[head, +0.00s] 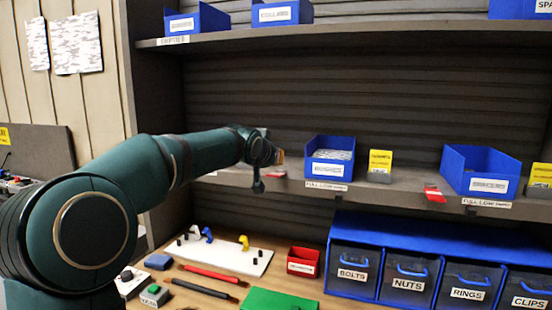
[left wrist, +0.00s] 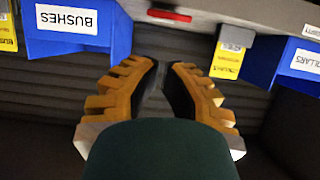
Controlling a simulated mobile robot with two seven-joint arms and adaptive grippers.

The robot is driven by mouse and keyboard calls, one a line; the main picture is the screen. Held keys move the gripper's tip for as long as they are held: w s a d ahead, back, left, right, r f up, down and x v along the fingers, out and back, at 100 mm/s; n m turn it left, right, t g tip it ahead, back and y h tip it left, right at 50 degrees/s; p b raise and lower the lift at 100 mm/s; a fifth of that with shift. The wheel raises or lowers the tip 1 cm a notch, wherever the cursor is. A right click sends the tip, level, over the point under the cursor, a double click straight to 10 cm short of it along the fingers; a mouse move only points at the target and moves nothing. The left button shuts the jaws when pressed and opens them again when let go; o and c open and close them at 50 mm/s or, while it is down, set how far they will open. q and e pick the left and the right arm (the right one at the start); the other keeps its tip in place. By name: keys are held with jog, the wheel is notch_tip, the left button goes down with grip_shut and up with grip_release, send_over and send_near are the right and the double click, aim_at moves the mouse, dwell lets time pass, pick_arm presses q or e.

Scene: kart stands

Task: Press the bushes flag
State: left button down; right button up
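The blue bushes bin (head: 329,158) stands on the middle shelf. It also shows in the left wrist view (left wrist: 75,40), at the upper left with its label. A small red flag (head: 277,174) lies on the shelf left of the bin. The left wrist view shows this red flag (left wrist: 170,16) at the top, beside the bin and beyond my fingertips. My left gripper (left wrist: 165,66) has its orange-backed fingers together with nothing seen between them. It is left of the bin, apart from the flag in the wrist view. My right gripper is not in view.
A blue collars bin (left wrist: 301,62) and its yellow card (left wrist: 232,52) are on the gripper's other side. Another blue bin (head: 480,170), a yellow card (head: 379,165) and a second red flag (head: 434,192) are farther right. Blue-topped drawers (head: 430,240) and a cluttered bench lie below.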

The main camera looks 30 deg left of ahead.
pick_arm(q)
jog(key=s, duration=0.1)
jog(key=s+d, duration=0.1)
jog(key=s, duration=0.1)
jog(key=s+b, duration=0.1)
jog(key=s, duration=0.1)
jog(key=shift+s+d+f, duration=0.15)
jog(key=shift+s+f, duration=0.05)
jog(key=shift+f, duration=0.2)
jog(key=shift+f, duration=0.1)
